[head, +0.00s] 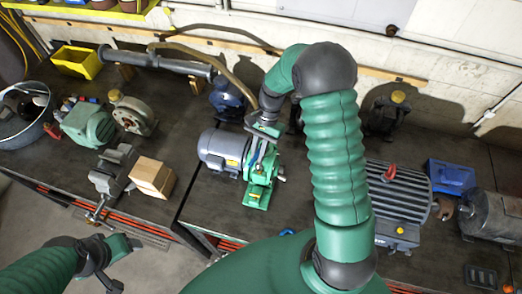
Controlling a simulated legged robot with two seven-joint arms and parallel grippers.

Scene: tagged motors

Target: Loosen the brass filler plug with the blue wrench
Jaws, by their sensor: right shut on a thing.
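A grey motor (223,150) with a green pump (258,192) stands on the dark bench near the middle. My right arm arches over, and my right gripper (264,131) is over the top of the pump. It is shut on a narrow blue thing, which looks like the blue wrench (261,153), pointing down along the pump. I cannot tell whether its lower end touches a plug. The brass filler plug cannot be made out at this size. My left gripper (119,265) is low at the left, over the floor, with fingers apart and empty.
A vise (113,175) and a cardboard box (152,177) are left of the pump. A large dark motor (398,205) and a blue bin (451,177) are at the right. A grey pipe (155,62) and yellow bin (77,61) are behind.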

